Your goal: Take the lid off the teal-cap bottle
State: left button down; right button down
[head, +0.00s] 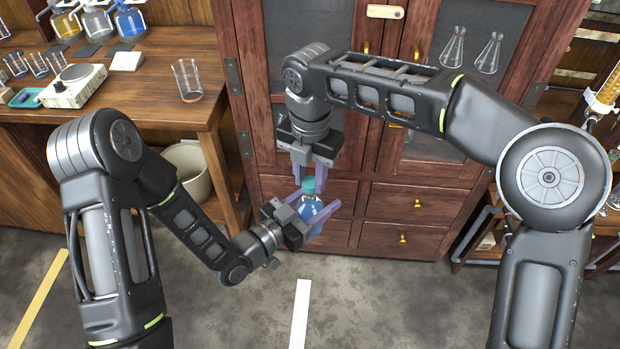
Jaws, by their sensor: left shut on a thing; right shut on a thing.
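The bottle (309,211) holds blue liquid and has a teal cap (309,185) on top. It is held in the air in front of the wooden cabinet, roughly upright. My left gripper (318,216) is shut around the bottle's body from the left and hides part of it. My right gripper (310,180) points down from above, with its purple fingers on either side of the teal cap, shut on it. The cap appears to sit at the bottle's neck; whether there is a gap between them is too small to tell.
The wooden cabinet (415,205) with drawers and glass doors stands close behind the grippers. A workbench (150,92) at left carries a beaker (187,80), a hotplate (74,85) and several flasks. A bin (188,172) stands below it. The floor (380,300) in front is clear.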

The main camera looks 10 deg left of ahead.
aim_at(310, 182)
jog(key=shift+r, duration=1.55)
pick_arm(q)
jog(key=shift+r, duration=0.1)
